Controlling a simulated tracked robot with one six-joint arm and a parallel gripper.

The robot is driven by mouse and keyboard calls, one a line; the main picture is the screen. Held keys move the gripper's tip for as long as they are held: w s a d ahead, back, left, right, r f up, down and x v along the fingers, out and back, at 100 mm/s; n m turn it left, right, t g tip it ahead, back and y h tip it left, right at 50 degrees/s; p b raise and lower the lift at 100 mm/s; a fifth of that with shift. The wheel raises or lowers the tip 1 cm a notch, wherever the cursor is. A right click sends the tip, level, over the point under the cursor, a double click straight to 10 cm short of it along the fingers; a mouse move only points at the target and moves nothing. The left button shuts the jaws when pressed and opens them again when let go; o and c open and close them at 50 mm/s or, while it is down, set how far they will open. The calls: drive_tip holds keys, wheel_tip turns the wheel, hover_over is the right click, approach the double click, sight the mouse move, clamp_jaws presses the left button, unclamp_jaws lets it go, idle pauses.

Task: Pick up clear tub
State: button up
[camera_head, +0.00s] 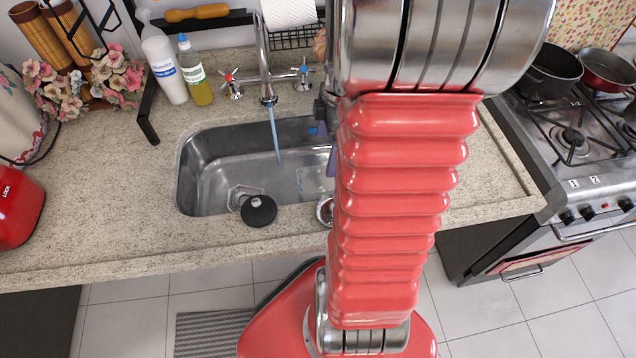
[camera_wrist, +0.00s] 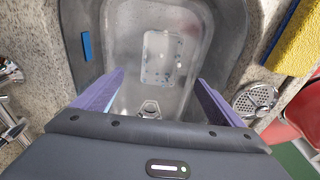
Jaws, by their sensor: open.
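The clear tub (camera_wrist: 163,57) is a see-through, roughly rectangular shape on the sink floor in the wrist view. In the head view it shows faintly in the sink (camera_head: 312,182), partly hidden by my arm. My gripper (camera_wrist: 161,76) has two purple fingers spread wide apart, with nothing between them. It points down into the sink, and the tub appears between and beyond the fingertips. I cannot tell the height left between them. In the head view my arm hides most of the gripper.
The steel sink (camera_head: 205,180) has walls around the tub. The tap (camera_head: 265,75) stands behind it, with a bluish stream below. A black round lid-like piece (camera_head: 258,210) lies at the front rim. A strainer (camera_wrist: 257,98) and yellow sponge-like block (camera_wrist: 300,38) are right in the wrist view.

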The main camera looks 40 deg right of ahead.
drive_tip(key=shift+f, duration=0.1)
approach(319, 188)
drive_tip(key=shift+w+a+f, duration=0.1)
drive_tip(key=shift+w+f, duration=0.05)
drive_tip(key=shift+f, duration=0.05)
idle(0.3)
drive_tip(key=shift+w+a+f, duration=0.1)
drive_tip(key=shift+a+f, duration=0.05)
drive_tip(key=shift+f, duration=1.15)
drive_tip(key=shift+w+a+f, duration=0.1)
drive_tip(key=shift+f, duration=1.2)
drive_tip(key=shift+c, duration=0.2)
drive_tip(key=c, duration=1.1)
drive_tip(key=shift+o, duration=0.2)
drive_tip(key=shift+r, duration=0.15)
wheel_tip(319, 188, up, 10)
